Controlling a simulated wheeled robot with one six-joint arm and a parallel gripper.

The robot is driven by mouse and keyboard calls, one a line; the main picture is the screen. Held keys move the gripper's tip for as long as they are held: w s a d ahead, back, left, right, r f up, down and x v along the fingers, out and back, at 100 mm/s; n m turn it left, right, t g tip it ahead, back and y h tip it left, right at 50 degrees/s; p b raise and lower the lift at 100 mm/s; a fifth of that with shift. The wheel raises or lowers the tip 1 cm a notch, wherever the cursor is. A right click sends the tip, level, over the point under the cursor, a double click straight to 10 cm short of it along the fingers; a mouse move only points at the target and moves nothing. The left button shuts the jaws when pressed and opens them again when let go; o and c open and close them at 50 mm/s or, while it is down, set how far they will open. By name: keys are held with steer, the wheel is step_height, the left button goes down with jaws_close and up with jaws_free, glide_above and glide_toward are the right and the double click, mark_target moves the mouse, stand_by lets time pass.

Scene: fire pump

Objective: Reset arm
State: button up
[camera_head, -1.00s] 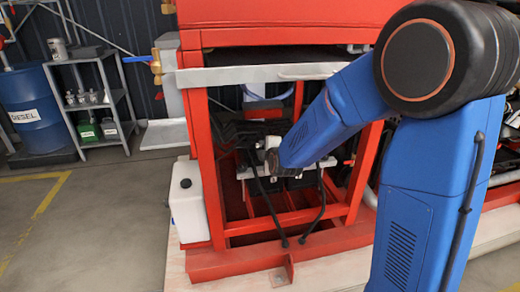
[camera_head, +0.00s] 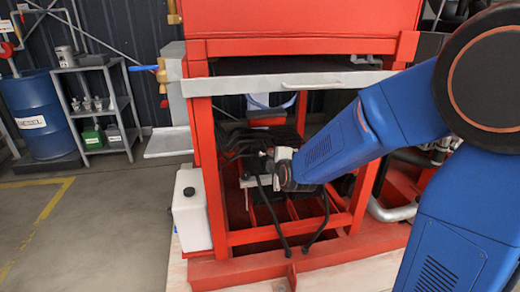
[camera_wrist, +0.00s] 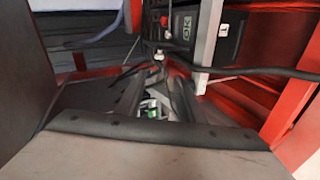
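My arm reaches from the right into the open red frame (camera_head: 206,150) of the pump unit. In the head view my gripper (camera_head: 272,168) is low inside the frame, beside black parts and hanging black cables (camera_head: 265,215), and its fingers are too small to make out. In the wrist view my gripper (camera_wrist: 157,90) points into the frame, towards a black box with an "OK" label (camera_wrist: 185,28) and a dark cable (camera_wrist: 250,72). I cannot tell whether its fingers are apart or hold anything.
Red posts stand on both sides of my forearm, with a grey bar (camera_head: 290,82) above. A white tank (camera_head: 190,210) stands at the left post. A blue diesel drum (camera_head: 40,115) and a grey shelf (camera_head: 100,105) are further left. The floor at left is clear.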

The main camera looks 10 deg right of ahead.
steer(key=s+d+r+m+g, duration=0.1)
steer(key=s+d+m+g, duration=0.2)
steer(key=s, duration=1)
steer(key=s+d+r+m+g+h, duration=0.1)
steer(key=s+d+m, duration=0.4)
steer(key=s, duration=0.8)
steer(key=s+d+r+m+g, duration=0.1)
steer(key=s+d+m+g, duration=0.3)
steer(key=s+m, duration=0.5)
steer(key=s, duration=0.5)
steer(key=shift+d+g, duration=0.15)
steer(key=shift+g, duration=0.15)
